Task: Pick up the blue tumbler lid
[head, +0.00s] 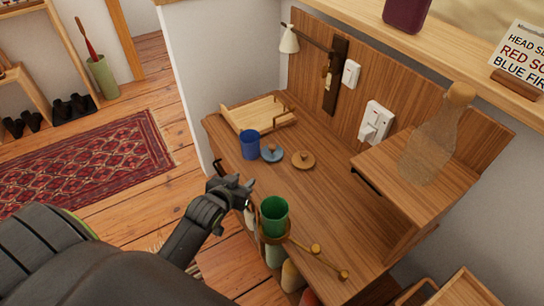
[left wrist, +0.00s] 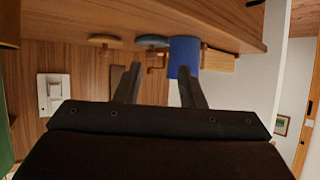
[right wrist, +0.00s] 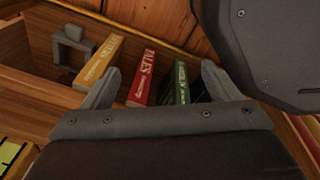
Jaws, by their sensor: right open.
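The blue lid (head: 271,154) is a small disc with a brown knob, lying on the wooden desk just right of the blue tumbler (head: 250,145). In the left wrist view the blue lid (left wrist: 152,42) shows beyond the fingers, beside the blue tumbler (left wrist: 184,55). My left gripper (head: 241,186) is in front of the desk's near edge, short of the lid. Its fingers (left wrist: 160,68) are apart with nothing between them. My right gripper (right wrist: 158,78) is open over several books in a wooden compartment, away from the lid; it is not visible in the head view.
An orange-brown lid (head: 303,159) lies right of the blue lid. A green tumbler (head: 274,216) sits in a brass ring at the desk's front edge. A wooden tray (head: 258,115) is behind.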

